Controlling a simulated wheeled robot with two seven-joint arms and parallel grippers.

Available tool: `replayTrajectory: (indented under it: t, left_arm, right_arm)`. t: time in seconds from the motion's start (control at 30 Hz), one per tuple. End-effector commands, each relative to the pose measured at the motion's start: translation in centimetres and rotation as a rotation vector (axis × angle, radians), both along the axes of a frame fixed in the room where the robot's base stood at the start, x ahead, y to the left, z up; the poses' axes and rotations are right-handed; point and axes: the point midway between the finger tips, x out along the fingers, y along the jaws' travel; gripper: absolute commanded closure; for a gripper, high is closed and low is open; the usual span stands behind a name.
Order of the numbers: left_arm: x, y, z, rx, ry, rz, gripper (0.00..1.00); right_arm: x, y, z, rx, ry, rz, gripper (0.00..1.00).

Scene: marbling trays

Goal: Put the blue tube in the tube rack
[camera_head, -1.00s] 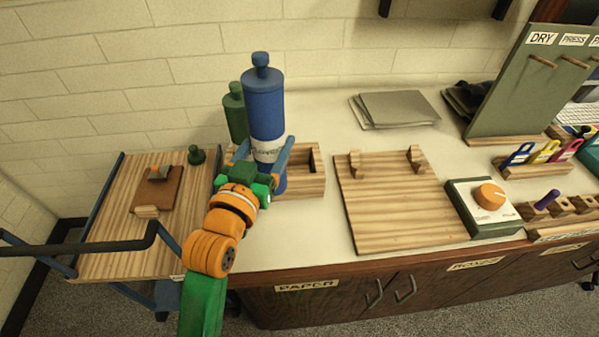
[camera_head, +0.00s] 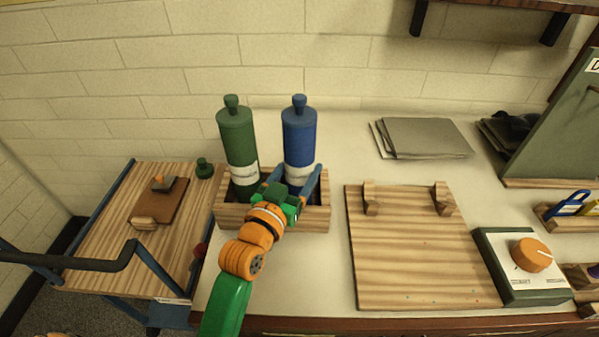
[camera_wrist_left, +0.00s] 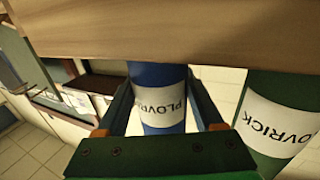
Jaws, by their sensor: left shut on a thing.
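The blue tube (camera_head: 299,135) stands upright in the right part of the wooden tube rack (camera_head: 232,217), its top about level with the green tube's. Its foot is hidden behind my gripper and the rack's front wall. My left gripper (camera_head: 295,180) is shut on the blue tube low down, one finger on each side. In the left wrist view the tube (camera_wrist_left: 158,110), with its white label, is between the fingers, close to the wooden rack wall (camera_wrist_left: 150,35). My right gripper is not in view.
A green tube (camera_head: 238,145) stands in the rack's left part, close beside the blue one. A wooden board with two pegs (camera_head: 410,260) lies to the right. A side cart (camera_head: 105,240) stands at the left. Grey sheets (camera_head: 425,138) lie at the back.

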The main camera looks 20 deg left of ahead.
Motion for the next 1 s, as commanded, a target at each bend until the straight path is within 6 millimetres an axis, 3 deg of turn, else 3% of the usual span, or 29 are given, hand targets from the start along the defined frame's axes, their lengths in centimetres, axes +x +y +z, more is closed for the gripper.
replayTrajectory:
  t: [0.27, 0.3, 0.4, 0.77, 0.87, 1.0]
  left_arm:
    - [0.0, 0.0, -0.1, 0.001, -0.002, 0.0, 0.93]
    - [0.0, 0.0, -0.3, 0.001, 0.0, 0.0, 0.28]
    - [0.0, 0.0, -0.2, 0.001, 0.0, 0.0, 0.01]
    - [-0.2, 0.0, 0.2, 0.001, -0.001, 0.0, 0.01]
    - [-2.0, 0.2, -0.1, 0.002, 0.002, 0.0, 0.01]
    - [-5.8, 0.7, -0.2, 0.002, 0.004, 0.0, 0.01]
  right_arm:
    - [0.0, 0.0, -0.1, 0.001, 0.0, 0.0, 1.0]
    - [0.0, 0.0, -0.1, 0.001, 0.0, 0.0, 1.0]
    - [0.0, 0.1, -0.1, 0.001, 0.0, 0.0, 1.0]
    - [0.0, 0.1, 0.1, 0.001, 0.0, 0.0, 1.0]
    - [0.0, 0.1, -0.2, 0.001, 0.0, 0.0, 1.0]
    - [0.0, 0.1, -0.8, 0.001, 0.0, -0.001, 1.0]
